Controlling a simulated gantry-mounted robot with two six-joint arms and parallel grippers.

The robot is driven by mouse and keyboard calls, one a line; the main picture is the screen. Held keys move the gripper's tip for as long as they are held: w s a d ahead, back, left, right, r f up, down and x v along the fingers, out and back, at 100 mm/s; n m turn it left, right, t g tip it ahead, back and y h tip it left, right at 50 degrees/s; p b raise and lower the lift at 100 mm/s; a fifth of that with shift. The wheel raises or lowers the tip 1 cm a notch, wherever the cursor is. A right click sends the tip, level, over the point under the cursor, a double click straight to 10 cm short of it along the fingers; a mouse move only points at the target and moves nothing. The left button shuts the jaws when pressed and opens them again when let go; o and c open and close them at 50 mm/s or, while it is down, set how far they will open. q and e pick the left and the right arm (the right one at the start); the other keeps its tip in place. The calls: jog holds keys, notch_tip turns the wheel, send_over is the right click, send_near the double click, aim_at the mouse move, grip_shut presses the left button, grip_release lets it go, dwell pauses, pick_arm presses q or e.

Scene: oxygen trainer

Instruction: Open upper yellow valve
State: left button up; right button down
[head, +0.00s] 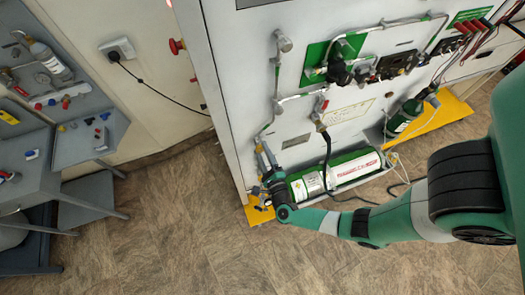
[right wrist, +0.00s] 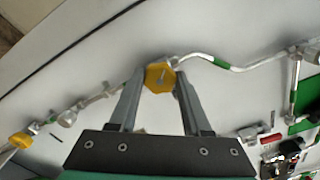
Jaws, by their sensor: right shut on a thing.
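A yellow valve knob (right wrist: 160,77) sits on a silver pipe on the pale panel, in the middle of the right wrist view. The two fingers of my right gripper (right wrist: 158,80) stand on either side of it, shut on it. A second yellow knob (right wrist: 20,140) shows at the lower left of that view, on the same pipe run. In the head view my right gripper (head: 265,152) is at the panel's lower left, and it hides the gripped knob. My left gripper is not in view.
A green and white cylinder (head: 335,173) lies at the panel's base, just right of my gripper. A dark hose (head: 327,150) hangs above it. A grey bench (head: 85,140) stands at the left. The floor (head: 190,225) between is clear.

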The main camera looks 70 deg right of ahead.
jog(key=n, duration=0.3)
jog(key=shift+r+n+p, duration=0.1)
jog(key=shift+n+p, duration=0.25)
jog(key=shift+n, duration=0.05)
jog(key=n, duration=0.3)
jog(key=shift+n+p, duration=0.3)
jog(key=shift+p, duration=0.1)
jog(key=n+p, duration=0.1)
jog(key=n, duration=0.5)
jog(key=n+p, duration=0.1)
jog(key=n, duration=0.6)
jog(key=shift+n+p, duration=0.3)
jog(key=shift+p, duration=0.1)
jog(key=n+p, duration=0.1)
jog(key=n, duration=0.5)
jog(key=shift+c, duration=1.8)
grip_release()
jog(key=shift+s, duration=0.1)
